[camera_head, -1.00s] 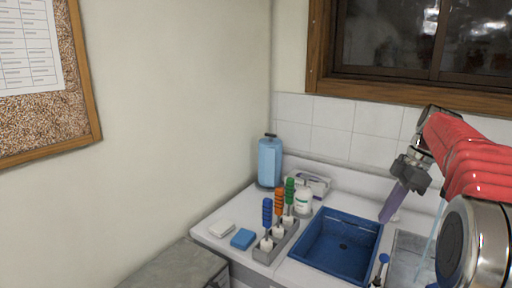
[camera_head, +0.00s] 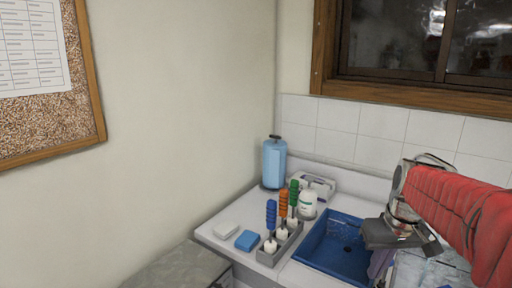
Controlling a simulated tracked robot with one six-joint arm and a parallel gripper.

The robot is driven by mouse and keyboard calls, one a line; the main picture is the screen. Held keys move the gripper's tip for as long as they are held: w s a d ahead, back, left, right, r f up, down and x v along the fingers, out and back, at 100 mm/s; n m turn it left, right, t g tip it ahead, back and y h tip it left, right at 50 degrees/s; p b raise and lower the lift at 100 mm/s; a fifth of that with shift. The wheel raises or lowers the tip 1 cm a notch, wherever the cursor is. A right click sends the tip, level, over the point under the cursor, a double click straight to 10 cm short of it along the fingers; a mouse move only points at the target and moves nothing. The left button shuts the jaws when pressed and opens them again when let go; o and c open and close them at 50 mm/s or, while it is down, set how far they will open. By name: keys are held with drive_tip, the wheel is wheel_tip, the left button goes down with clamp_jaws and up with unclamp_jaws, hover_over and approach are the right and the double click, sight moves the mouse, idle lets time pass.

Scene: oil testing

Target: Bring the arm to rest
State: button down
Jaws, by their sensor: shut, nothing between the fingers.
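My red-sleeved arm (camera_head: 455,205) reaches in from the right edge over the counter. My gripper (camera_head: 379,266) hangs at its end, over the right side of the blue basin. The dark grey gripper body (camera_head: 388,234) hides part of the basin's rim. The purplish fingers point down and are partly covered by the gripper body. They look shut with nothing held.
A blue basin (camera_head: 318,240) lies below my gripper. To its left stand a grey rack (camera_head: 282,246) with blue, orange and green-handled tools, a white bottle (camera_head: 307,205), a blue canister (camera_head: 273,162), a blue sponge (camera_head: 247,240) and a white pad (camera_head: 226,229). A wall with a window rises behind.

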drive_tip(key=s+a+t, duration=0.3)
drive_tip(key=s+a, duration=0.9)
drive_tip(key=s, duration=0.3)
drive_tip(key=shift+s+f+t, duration=0.25)
drive_tip(key=shift+s+t, duration=0.05)
drive_tip(key=shift+a, duration=0.2)
